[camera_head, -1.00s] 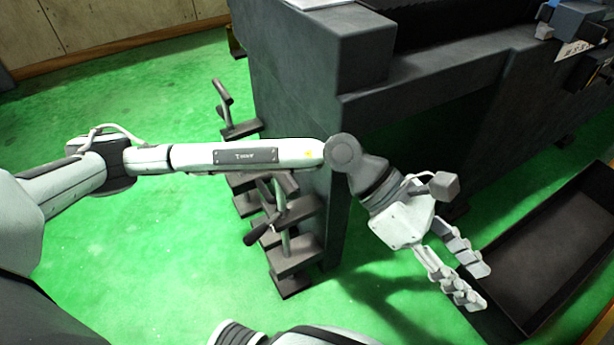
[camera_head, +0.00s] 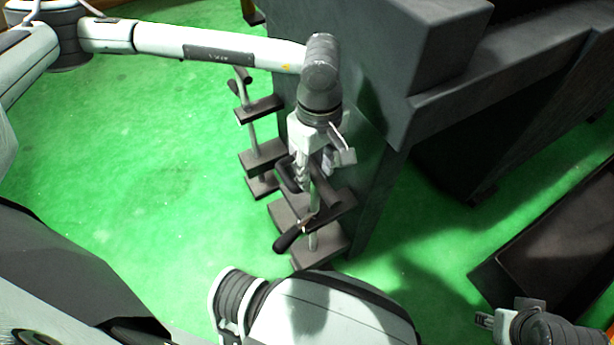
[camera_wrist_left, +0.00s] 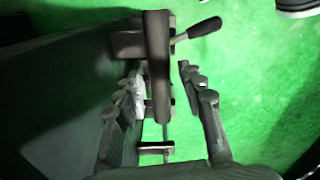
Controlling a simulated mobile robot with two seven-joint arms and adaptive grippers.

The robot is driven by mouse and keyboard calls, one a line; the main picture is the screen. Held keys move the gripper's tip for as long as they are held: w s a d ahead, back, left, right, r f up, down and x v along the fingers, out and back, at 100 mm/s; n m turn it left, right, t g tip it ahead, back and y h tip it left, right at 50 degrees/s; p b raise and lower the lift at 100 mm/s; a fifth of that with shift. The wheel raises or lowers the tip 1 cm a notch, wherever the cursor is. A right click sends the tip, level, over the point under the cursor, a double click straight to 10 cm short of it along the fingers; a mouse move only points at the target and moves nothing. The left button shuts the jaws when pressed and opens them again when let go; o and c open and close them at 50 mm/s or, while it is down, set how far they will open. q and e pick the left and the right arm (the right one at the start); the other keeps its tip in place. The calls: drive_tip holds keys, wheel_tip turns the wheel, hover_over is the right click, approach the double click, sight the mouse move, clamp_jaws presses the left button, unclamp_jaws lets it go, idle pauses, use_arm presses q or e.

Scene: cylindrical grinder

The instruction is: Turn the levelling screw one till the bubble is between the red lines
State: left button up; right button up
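The near levelling screw is an upright rod with a dark crossbar (camera_head: 287,178) on top, a block lower down and a black-knobbed lever (camera_head: 292,239). It stands against the machine's end. My left gripper (camera_head: 312,172) points down at it, fingers apart. In the left wrist view the crossbar (camera_wrist_left: 157,60) lies between the two open fingers, with gaps on both sides; the lever (camera_wrist_left: 200,28) sticks out past the fingertips. A second levelling screw (camera_head: 247,110) stands further back. No number shows on either. My right gripper (camera_head: 484,320) is small at the bottom right. No bubble or red lines show.
The grey grinder body (camera_head: 400,60) rises directly beside the left gripper. A dark open tray (camera_head: 560,250) lies on the floor at the right. The green floor (camera_head: 150,180) is clear to the left of the screws.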

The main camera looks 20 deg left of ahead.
sight(315, 191)
use_arm(q)
drive_tip(key=shift+w+a+f, duration=0.1)
drive_tip(key=shift+f, duration=0.35)
wheel_tip(315, 191, down, 7)
drive_tip(key=shift+r, duration=0.1)
drive_tip(key=shift+c, duration=0.3)
clamp_jaws()
